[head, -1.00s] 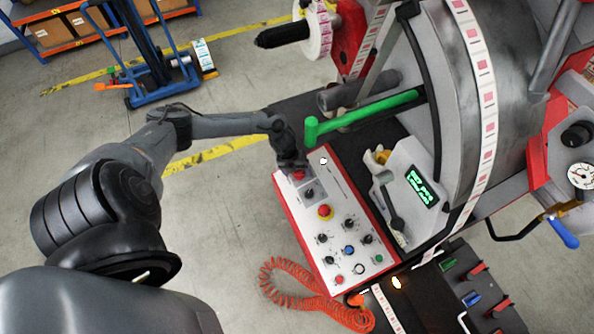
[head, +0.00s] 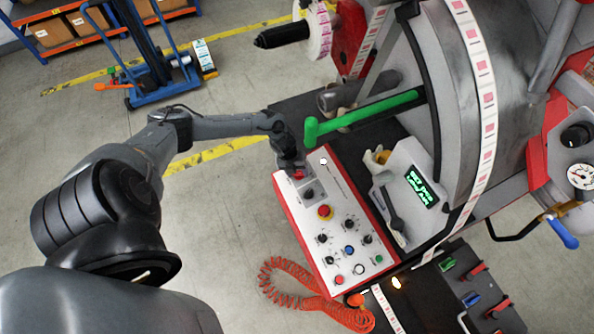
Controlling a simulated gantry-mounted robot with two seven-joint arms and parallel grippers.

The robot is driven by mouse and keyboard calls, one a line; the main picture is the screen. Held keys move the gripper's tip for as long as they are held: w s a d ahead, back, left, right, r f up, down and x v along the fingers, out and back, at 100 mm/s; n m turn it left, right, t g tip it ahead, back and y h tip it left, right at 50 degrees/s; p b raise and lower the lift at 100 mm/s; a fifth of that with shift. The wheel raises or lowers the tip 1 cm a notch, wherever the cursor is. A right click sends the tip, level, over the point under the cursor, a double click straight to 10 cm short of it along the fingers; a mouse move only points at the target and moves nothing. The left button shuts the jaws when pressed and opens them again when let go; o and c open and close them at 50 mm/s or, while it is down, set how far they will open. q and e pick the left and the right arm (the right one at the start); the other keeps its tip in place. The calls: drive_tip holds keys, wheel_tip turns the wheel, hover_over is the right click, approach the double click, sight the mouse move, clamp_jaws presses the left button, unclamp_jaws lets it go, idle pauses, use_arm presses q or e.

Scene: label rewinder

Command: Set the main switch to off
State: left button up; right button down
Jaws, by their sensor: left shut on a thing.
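The control panel (head: 340,215) is a white sloped face with red sides, right of my left arm. The main switch (head: 298,175), a red knob, sits at its upper left corner and is partly hidden by my gripper. My left gripper (head: 293,167) comes down over this corner and is shut on the red knob. The knob's exact angle and its markings are too small and covered to read. My right gripper is not in view.
Below the switch are a black knob (head: 308,194), a red emergency button (head: 325,212) and several smaller knobs. A green bar (head: 360,115) lies close above the panel. A display (head: 421,187) and an orange coiled hose (head: 290,285) are nearby.

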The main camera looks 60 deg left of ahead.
use_arm(q)
drive_tip(key=n+p, duration=0.3)
drive_tip(key=n, duration=0.2)
drive_tip(key=shift+s+r+n+t, duration=0.1)
drive_tip(key=shift+n+t, duration=0.3)
drive_tip(key=n+p, duration=0.2)
drive_tip(key=n, duration=0.2)
drive_tip(key=shift+t, duration=0.3)
drive_tip(key=shift+n+p, duration=0.5)
drive_tip(key=shift+n, duration=0.3)
drive_tip(key=o, duration=1)
drive_tip(key=shift+o, duration=0.2)
drive_tip(key=shift+s, duration=0.1)
